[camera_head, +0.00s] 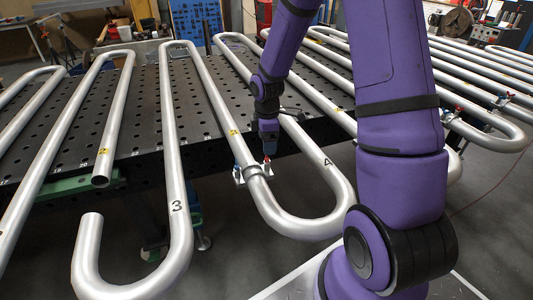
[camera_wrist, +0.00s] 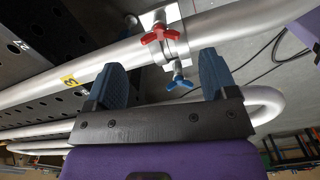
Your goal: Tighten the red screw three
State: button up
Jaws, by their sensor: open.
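A red wing-shaped screw (camera_wrist: 161,34) sits on a metal pipe clamp (camera_wrist: 174,48) around a silver pipe (camera_wrist: 120,58). In the head view the red screw (camera_head: 267,160) is at the clamp (camera_head: 252,171), just below my gripper (camera_head: 268,140). A blue screw (camera_wrist: 179,84) is on the other side of the same clamp; it also shows in the head view (camera_head: 237,169). In the wrist view my gripper (camera_wrist: 161,80) is open and empty. The red screw lies beyond the fingertips, apart from them. A yellow tag (camera_wrist: 69,80) on the pipe appears to read 3.
Several bent silver pipes lie across a black perforated table (camera_head: 140,145). Pipe bends marked 3 (camera_head: 177,206) and 4 (camera_head: 327,162) overhang its front edge. More red and blue screws (camera_head: 456,110) are at the right. Grey floor is open below the bends.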

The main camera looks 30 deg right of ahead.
aim_at(267, 158)
jog(key=shift+f, duration=2.55)
jog(key=shift+c, duration=0.3)
jog(key=c, duration=0.9)
